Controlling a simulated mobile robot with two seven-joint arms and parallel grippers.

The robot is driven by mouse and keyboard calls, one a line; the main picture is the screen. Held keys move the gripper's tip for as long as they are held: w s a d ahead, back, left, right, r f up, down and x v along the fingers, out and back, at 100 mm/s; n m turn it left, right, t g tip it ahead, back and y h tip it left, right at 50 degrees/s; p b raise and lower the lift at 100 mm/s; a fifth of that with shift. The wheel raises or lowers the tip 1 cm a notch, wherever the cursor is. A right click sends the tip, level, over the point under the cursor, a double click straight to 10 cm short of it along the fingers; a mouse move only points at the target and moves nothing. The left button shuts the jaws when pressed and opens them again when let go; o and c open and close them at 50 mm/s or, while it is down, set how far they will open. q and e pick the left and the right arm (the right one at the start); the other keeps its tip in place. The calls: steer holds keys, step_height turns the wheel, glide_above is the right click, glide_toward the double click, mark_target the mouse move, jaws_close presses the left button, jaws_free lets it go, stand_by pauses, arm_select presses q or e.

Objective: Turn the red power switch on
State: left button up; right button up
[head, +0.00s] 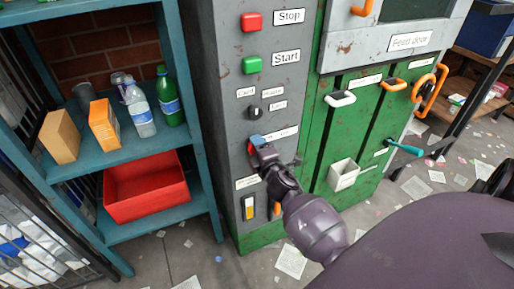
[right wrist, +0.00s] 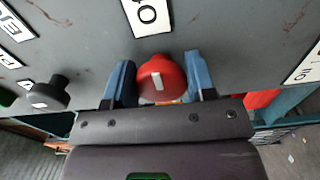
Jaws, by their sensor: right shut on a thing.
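The red power switch (right wrist: 161,75) is a round red knob with a short white mark on the grey panel (right wrist: 225,40). In the right wrist view it sits between the two blue fingertips of my right gripper (right wrist: 161,82), which is shut on it. A white label with black print (right wrist: 148,14) is on the panel above the knob. In the head view my right gripper (head: 257,142) is at the grey cabinet front, below the small black selector knob (head: 254,110). It hides most of the red switch there. My left gripper is not in view.
Above on the cabinet are a red Stop button (head: 251,22) and a green Start button (head: 252,64). A green machine with handles (head: 340,99) stands to the right. A teal shelf with bottles, boxes and a red bin (head: 147,187) is at left. Papers litter the floor.

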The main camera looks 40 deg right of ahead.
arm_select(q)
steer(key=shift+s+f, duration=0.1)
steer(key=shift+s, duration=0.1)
arm_select(e)
steer(key=o, duration=0.9)
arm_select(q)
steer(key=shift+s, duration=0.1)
arm_select(e)
steer(key=shift+s, duration=0.1)
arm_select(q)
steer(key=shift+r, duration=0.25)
arm_select(e)
steer(key=v, duration=1)
steer(key=shift+s, duration=0.35)
